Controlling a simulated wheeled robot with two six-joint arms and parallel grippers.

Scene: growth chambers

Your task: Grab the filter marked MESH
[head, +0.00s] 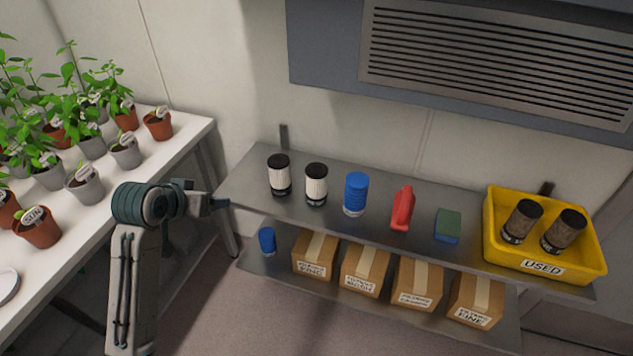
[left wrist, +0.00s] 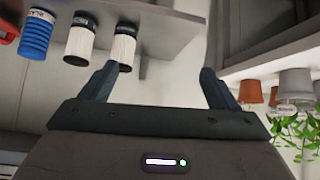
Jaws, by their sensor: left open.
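Two white filters with black ends stand upright on the upper shelf, the left one (head: 279,175) nearest my left gripper and the second one (head: 316,185) just right of it. Both show upside down in the left wrist view, the left one (left wrist: 123,48) close to a fingertip and the second one (left wrist: 80,42) beyond it. A ribbed blue cylinder (head: 355,194) stands further right; its lettering shows in the left wrist view (left wrist: 36,36) but is not clear. I cannot read MESH on any filter. My left gripper (head: 222,203) is open and empty at the shelf's left end.
A red bottle (head: 403,209) and a green-blue sponge (head: 448,226) share the upper shelf (head: 255,185). A yellow bin (head: 490,225) marked USED holds two dark filters. Several cardboard boxes (head: 316,255) and a small blue object (head: 267,240) sit below. Potted plants crowd the white table (head: 180,135).

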